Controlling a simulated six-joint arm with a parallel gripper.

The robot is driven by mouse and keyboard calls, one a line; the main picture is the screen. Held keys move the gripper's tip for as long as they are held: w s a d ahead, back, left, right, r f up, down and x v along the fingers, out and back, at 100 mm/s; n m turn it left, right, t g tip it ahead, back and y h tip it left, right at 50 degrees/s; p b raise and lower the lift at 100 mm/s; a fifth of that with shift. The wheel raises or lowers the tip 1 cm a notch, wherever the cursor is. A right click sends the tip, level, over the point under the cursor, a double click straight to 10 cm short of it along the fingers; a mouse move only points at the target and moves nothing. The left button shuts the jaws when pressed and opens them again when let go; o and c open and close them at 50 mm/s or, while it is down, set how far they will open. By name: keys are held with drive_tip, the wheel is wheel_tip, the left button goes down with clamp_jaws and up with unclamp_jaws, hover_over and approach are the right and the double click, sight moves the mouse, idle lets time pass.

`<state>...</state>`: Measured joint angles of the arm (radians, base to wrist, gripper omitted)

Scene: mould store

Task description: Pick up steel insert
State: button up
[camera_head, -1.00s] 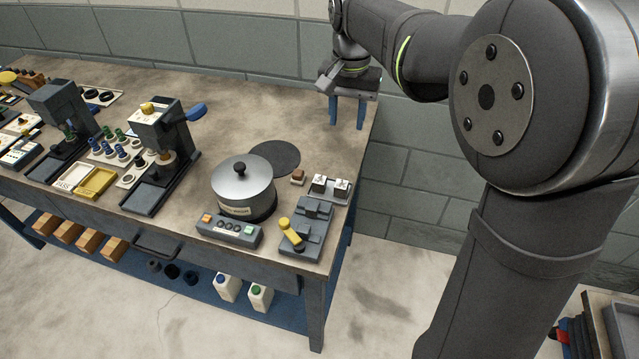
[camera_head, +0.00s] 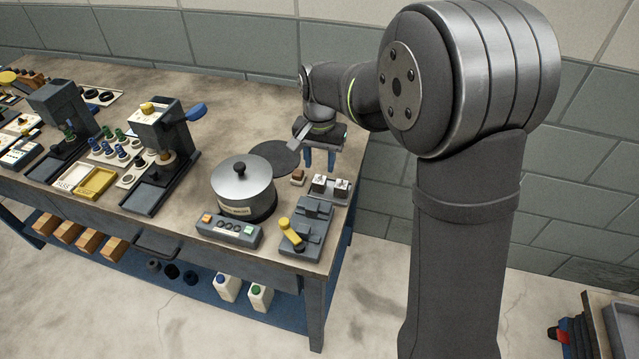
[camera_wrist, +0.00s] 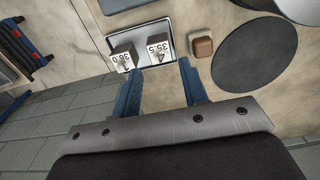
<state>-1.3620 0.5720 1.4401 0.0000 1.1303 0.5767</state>
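Two small steel blocks with white number labels sit side by side in a shallow tray (camera_head: 346,201); I cannot tell which is the task's steel insert. In the wrist view, the fingertips (camera_wrist: 160,70) lie either side of the 35.5 block's line.
A small brown block (camera_head: 298,176) lies left of the tray. A dark round mat (camera_head: 275,157) and a lidded pot (camera_head: 243,183) stand further left. A grey fixture with a yellow handle (camera_head: 291,234) is in front of the tray. The bench edge is close on the right.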

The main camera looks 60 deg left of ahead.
sight(319, 179)
drive_tip(key=shift+f, duration=2.75)
drive_tip(key=shift+c, duration=0.4)
clamp_jaws()
drive_tip(key=shift+r, duration=0.2)
